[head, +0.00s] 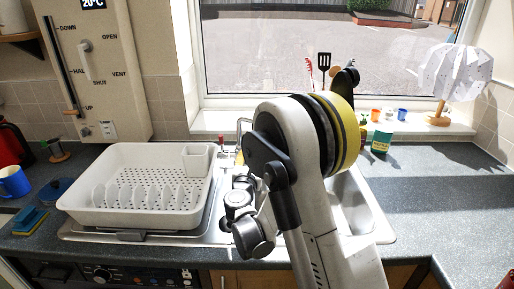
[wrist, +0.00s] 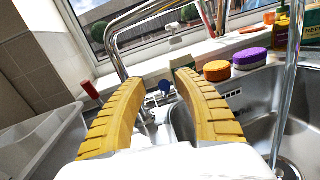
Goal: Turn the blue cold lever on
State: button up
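The blue cold lever (wrist: 165,87) shows in the wrist view as a small blue knob at the tap's base, between my gripper's fingertips in the picture. My gripper (wrist: 160,78) has two yellow ribbed fingers, spread apart with nothing between them. The fingertips point toward the lever; I cannot tell whether either touches it. The chrome tap (wrist: 118,45) rises behind the left finger. A red lever (wrist: 90,90) stands to the left of that finger. In the head view my arm hides the blue lever, and the red lever (head: 221,141) shows beside the tap (head: 241,125).
A white dish rack (head: 140,215) stands left of the sink. The sink basin (wrist: 250,105) lies right of my gripper, with an orange sponge (wrist: 217,71) and a purple sponge (wrist: 250,58) behind it. The right counter (head: 440,185) is largely clear.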

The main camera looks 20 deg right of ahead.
jog(key=v, duration=0.7)
jog(key=shift+s, duration=0.2)
jog(key=shift+a, duration=0.1)
